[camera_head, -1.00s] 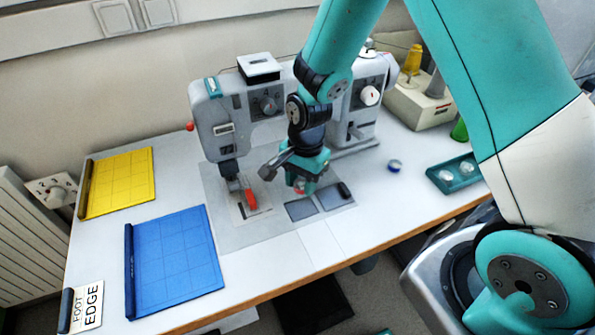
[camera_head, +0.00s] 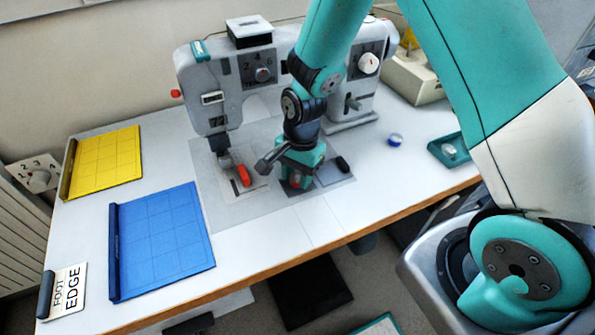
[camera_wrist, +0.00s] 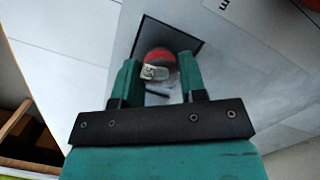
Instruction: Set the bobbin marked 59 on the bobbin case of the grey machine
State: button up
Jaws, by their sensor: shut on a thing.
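The grey sewing machine (camera_head: 225,85) stands on the white table, its bed plate flat in front of it. My gripper (camera_head: 297,183) is low over the bed, right of the needle and red part. In the wrist view my gripper (camera_wrist: 159,82) is shut on a red bobbin (camera_wrist: 160,57) with a pale tag, whose number shows at an angle and is hard to read. Behind the bobbin is a dark-edged square opening (camera_wrist: 193,42) in the bed. The bobbin hides much of that opening, and I cannot tell whether it touches anything below.
A blue mat (camera_head: 165,240) and a yellow mat (camera_head: 105,163) lie to the left. A blue-and-white bobbin (camera_head: 395,140) lies on the table at the right, near a teal tray (camera_head: 450,150) with a clear round item. A dark oblong piece (camera_head: 343,164) lies right of my gripper.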

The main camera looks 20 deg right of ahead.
jog(key=o, duration=1)
jog(key=r+p, duration=0.2)
jog(key=r, duration=0.6)
jog(key=d+r+p, duration=0.1)
jog(key=r+p, duration=0.2)
jog(key=r, duration=0.5)
jog(key=w+r+p, duration=0.1)
jog(key=r+p, duration=0.2)
jog(key=r, duration=0.5)
jog(key=shift+w+d+r, duration=0.1)
jog(key=shift+d, duration=0.25)
